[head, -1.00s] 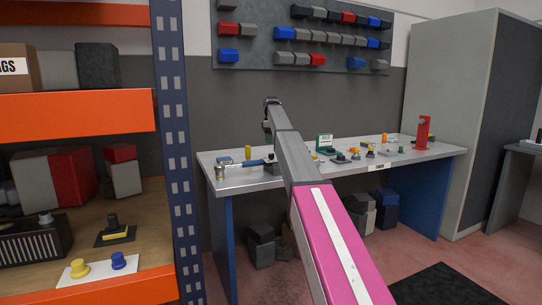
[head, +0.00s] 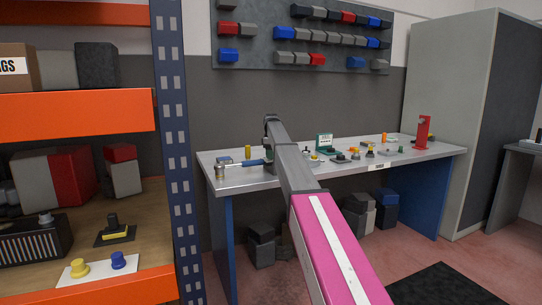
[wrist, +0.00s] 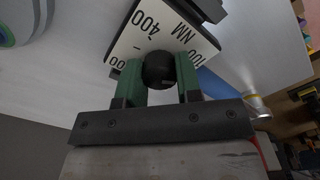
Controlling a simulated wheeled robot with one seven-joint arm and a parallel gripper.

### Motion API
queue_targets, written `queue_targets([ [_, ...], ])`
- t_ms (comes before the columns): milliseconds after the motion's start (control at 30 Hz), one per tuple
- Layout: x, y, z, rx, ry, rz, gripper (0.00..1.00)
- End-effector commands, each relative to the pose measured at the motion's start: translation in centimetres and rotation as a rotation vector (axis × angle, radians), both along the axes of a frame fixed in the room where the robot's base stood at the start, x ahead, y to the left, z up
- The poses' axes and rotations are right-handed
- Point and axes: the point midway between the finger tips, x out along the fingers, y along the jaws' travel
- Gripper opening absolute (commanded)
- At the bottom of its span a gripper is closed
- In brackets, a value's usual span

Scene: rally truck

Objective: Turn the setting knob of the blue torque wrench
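The blue torque wrench (head: 250,163) lies on the left end of the workbench; its blue handle (wrist: 212,83) also shows in the wrist view. A white scale plate (wrist: 152,28) reading "400" and "NM" surrounds a round black setting knob (wrist: 159,70). My gripper (wrist: 160,75) has its two green fingers on either side of this knob. No clear gap shows between fingers and knob, but I cannot tell whether they press on it. In the head view my arm hides the knob and most of the gripper.
The workbench (head: 225,184) carries a green box (head: 324,143), a red stand (head: 423,131) and several small parts on its right side. A yellow cylinder (head: 248,152) stands behind the wrench. An orange shelf rack (head: 75,117) stands at the left.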

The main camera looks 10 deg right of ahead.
Motion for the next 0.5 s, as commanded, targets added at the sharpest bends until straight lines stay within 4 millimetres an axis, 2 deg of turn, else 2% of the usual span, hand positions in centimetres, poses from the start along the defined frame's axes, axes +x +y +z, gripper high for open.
queue_targets([
  [267,0.0,0.0,0.02,0.0,0.0,-0.013,0.09],
  [500,0.01,0.0,0.03,0.0,0.0,-0.106,0.09],
])
